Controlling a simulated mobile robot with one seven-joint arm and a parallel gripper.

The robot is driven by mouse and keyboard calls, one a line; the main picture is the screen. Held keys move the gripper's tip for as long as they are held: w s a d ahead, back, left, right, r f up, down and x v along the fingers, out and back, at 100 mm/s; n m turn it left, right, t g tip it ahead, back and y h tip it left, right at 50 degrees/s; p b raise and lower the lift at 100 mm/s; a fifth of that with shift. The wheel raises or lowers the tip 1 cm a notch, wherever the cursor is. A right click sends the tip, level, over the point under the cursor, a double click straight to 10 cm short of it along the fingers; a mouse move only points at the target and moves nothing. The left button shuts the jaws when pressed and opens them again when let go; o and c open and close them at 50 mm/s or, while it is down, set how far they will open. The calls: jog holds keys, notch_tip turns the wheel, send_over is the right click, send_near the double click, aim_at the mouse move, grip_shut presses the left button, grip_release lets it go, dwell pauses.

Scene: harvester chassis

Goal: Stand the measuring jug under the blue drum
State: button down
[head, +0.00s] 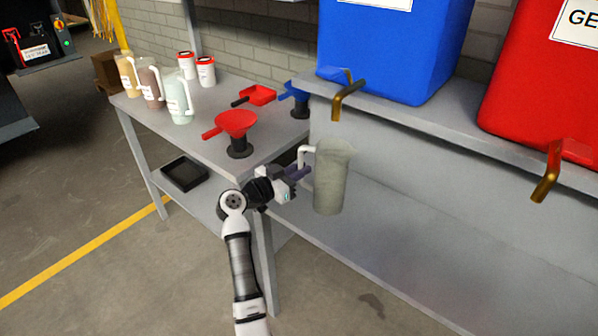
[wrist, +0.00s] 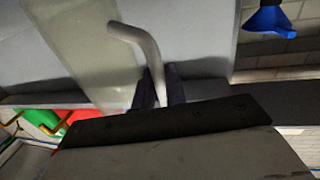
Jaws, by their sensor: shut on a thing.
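The measuring jug (head: 331,178) is a translucent grey-green jug with a pale handle. In the head view it is upright, just below and left of the brass tap (head: 347,98) of the blue drum (head: 394,45). My gripper (head: 300,174) is shut on the jug's handle from the left. In the wrist view the jug (wrist: 75,40) fills the upper left and its handle runs down between the fingers (wrist: 158,90). I cannot tell whether the jug's base touches the grey lower surface (head: 420,262).
The red drum (head: 545,85) with its own tap (head: 548,172) stands right on the shelf (head: 440,118). The table (head: 185,138) at left holds several filled jugs, two white tubs, a red funnel (head: 236,125) and a blue funnel (head: 299,98). The lower surface to the right is clear.

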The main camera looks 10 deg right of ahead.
jog(key=shift+f, duration=0.5)
dwell(0.3)
jog(key=c, duration=1.4)
grip_release()
jog(key=shift+o, duration=0.2)
